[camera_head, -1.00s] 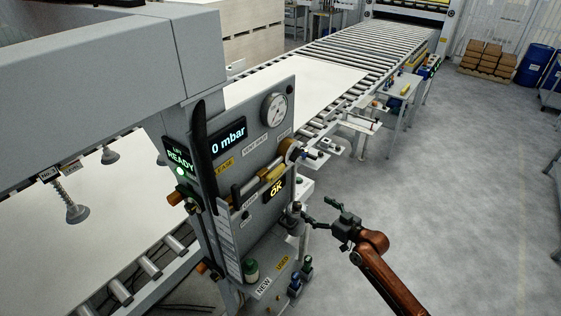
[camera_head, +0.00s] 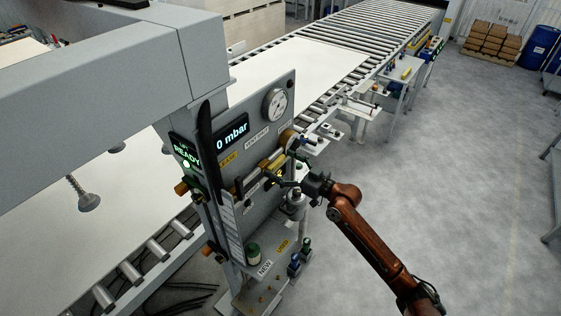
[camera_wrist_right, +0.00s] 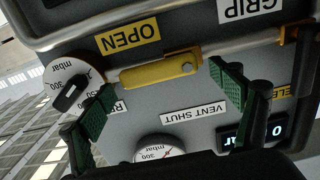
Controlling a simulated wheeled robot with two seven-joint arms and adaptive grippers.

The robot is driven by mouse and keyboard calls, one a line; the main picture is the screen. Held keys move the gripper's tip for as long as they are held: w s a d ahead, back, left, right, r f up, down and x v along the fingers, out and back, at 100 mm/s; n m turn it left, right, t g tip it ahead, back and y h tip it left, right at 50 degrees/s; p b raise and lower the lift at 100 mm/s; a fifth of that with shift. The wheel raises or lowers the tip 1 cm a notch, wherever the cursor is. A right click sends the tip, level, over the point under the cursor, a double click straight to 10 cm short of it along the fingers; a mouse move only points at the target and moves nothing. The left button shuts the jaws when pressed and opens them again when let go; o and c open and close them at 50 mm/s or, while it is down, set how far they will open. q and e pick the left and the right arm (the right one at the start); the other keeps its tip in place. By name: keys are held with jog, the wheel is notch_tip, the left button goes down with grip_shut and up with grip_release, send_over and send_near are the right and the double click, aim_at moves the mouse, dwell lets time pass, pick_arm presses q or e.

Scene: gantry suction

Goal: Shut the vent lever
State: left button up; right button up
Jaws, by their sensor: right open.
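The vent lever (camera_head: 271,166) is a short yellow handle on a pipe across the front of the grey panel (camera_head: 262,118). In the right wrist view the yellow lever (camera_wrist_right: 160,72) lies along the silver pipe, with a yellow OPEN label beside it and a white VENT SHUT label (camera_wrist_right: 194,114) on the panel. My right gripper (camera_head: 283,172) is open in front of the panel, close to the lever. In the wrist view its green-padded fingers (camera_wrist_right: 165,84) stand apart on either side of the lever. I see no grip on it; contact is unclear. My left gripper is out of view.
A gauge (camera_head: 275,104) and a display (camera_head: 231,134) reading 0 mbar sit on the panel. A dark vertical handle (camera_head: 208,150) runs along its left edge.

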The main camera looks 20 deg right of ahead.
jog(key=shift+w, duration=0.1)
jog(key=shift+c, duration=0.5)
jog(key=c, duration=1.6)
